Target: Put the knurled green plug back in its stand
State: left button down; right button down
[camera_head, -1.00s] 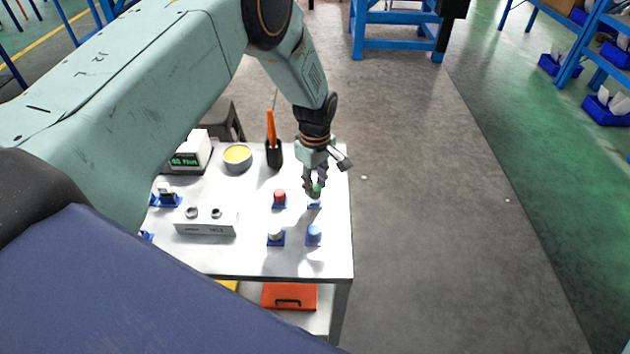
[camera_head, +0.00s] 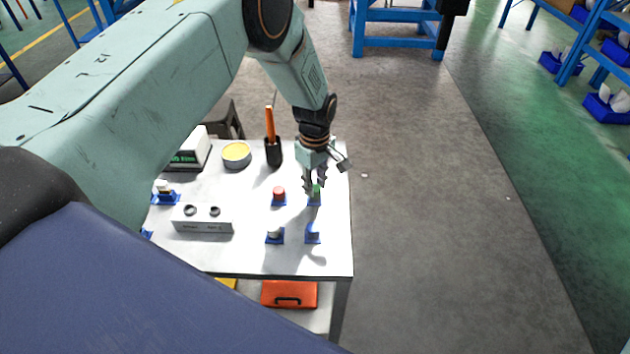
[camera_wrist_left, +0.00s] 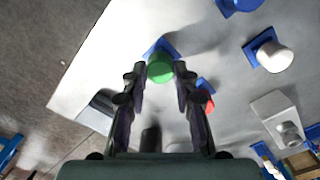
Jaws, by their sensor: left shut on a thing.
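The green plug (camera_head: 315,190) is between the fingertips of my left gripper (camera_head: 314,186), near the right edge of the white table. In the left wrist view, the fingers (camera_wrist_left: 158,75) are on either side of the round green plug (camera_wrist_left: 160,69). My left gripper is shut on it. A small blue stand (camera_head: 314,202) shows directly under the plug; it also shows in the wrist view (camera_wrist_left: 160,47). The plug is at the stand, but I cannot tell whether it is fully seated. My right gripper is not in view.
A red plug (camera_head: 279,193) stands close to the left of the gripper. A white plug (camera_head: 274,233) and another blue stand (camera_head: 312,237) are nearer the front. A grey block (camera_head: 203,219), a yellow-topped tin (camera_head: 236,155) and an orange-handled tool (camera_head: 270,125) are further left.

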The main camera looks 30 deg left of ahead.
pick_arm(q)
jog(key=shift+f, duration=0.35)
jog(key=c, duration=1)
grip_release()
jog(key=shift+o, duration=0.2)
jog(key=shift+r, duration=0.15)
jog(key=shift+r+p, duration=1.85)
jog(key=shift+r, duration=0.65)
